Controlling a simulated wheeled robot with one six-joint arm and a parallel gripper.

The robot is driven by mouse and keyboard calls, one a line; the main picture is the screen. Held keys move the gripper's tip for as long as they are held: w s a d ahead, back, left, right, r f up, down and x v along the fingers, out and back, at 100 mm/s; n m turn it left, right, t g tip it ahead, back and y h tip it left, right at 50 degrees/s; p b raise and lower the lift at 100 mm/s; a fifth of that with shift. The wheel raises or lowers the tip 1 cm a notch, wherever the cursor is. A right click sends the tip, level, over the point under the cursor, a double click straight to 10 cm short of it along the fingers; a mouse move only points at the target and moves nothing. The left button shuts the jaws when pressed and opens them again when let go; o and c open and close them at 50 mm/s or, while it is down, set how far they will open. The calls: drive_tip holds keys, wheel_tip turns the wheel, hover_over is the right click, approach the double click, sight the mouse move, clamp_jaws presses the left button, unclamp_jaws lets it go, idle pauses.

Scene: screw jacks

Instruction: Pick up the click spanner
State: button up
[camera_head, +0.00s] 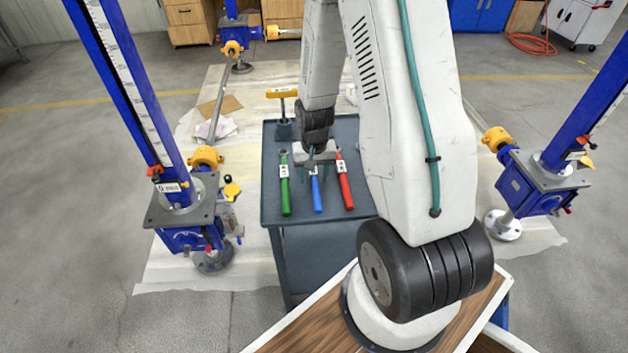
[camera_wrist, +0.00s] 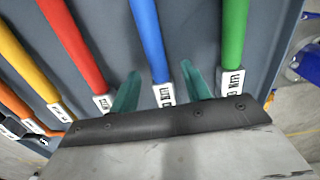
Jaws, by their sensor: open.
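Several spanners with coloured handles and small white labels lie side by side on a grey cart top. The head view shows the green one (camera_head: 285,192), the blue one (camera_head: 317,193) and the red one (camera_head: 345,188). The labels are too small to read, so I cannot tell which is the click spanner. My gripper (camera_head: 314,172) is open above the blue one's labelled end. In the wrist view, my gripper's teal fingers (camera_wrist: 161,86) stand either side of the blue spanner (camera_wrist: 149,40), with green (camera_wrist: 235,35) to the right and red (camera_wrist: 75,45) to the left.
The cart (camera_head: 268,205) also carries a yellow T-handled tool (camera_head: 283,108) at its back. Yellow (camera_wrist: 27,62) and orange handles lie further left in the wrist view. Blue screw jacks (camera_head: 185,205) (camera_head: 540,180) stand on both sides. My arm hides the cart's right part.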

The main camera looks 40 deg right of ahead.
drive_tip(key=shift+f, duration=0.35)
clamp_jaws()
drive_tip(key=shift+r, duration=0.1)
